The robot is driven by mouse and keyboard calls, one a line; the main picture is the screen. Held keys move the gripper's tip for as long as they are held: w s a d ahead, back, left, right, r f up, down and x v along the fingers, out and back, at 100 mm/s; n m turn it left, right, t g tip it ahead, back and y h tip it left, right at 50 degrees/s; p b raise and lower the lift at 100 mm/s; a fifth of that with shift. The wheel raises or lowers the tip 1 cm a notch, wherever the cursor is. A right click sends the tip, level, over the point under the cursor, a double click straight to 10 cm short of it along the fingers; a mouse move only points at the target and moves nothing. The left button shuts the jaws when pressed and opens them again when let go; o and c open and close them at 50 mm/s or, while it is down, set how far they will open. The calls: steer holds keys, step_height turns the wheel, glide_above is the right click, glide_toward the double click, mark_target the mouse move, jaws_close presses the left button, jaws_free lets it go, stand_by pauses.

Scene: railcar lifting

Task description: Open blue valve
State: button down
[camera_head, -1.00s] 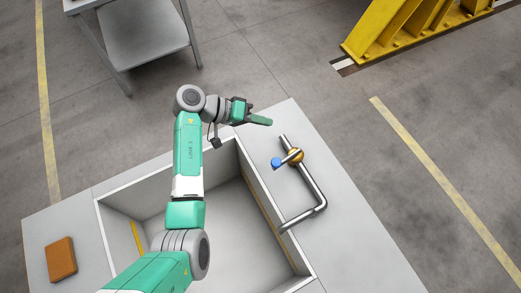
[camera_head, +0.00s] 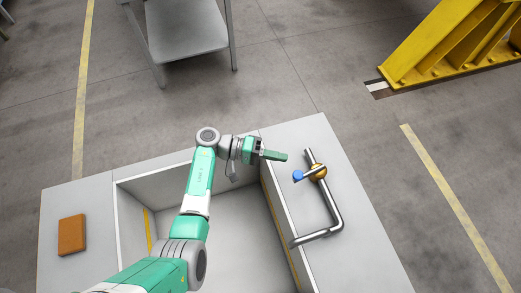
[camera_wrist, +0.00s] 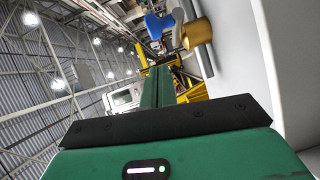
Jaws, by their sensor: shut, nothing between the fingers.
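The blue valve handle (camera_head: 298,176) sits on a short stem on an orange-gold valve body (camera_head: 318,172), part of a bent grey pipe (camera_head: 334,205) on the counter right of the sink. In the wrist view the blue handle (camera_wrist: 158,25) and gold body (camera_wrist: 197,33) show at the top, beyond the fingers. My gripper (camera_head: 284,156) has green fingers and is shut and empty. It points right and lies up and left of the blue handle in the head view, apart from it. The wrist view shows its fingers together (camera_wrist: 157,85).
The grey sink (camera_head: 237,240) opens below my arm. An orange-brown block (camera_head: 72,234) lies on the counter at left. A grey metal table (camera_head: 187,27) stands behind, and a yellow steel frame (camera_head: 450,45) stands at upper right. The floor at right is clear.

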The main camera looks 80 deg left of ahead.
steer(key=d, duration=0.1)
steer(key=w+d, duration=0.1)
steer(key=d, duration=0.1)
steer(key=shift+w+f, duration=0.2)
steer(key=shift+f, duration=0.05)
steer(key=shift+d, duration=0.1)
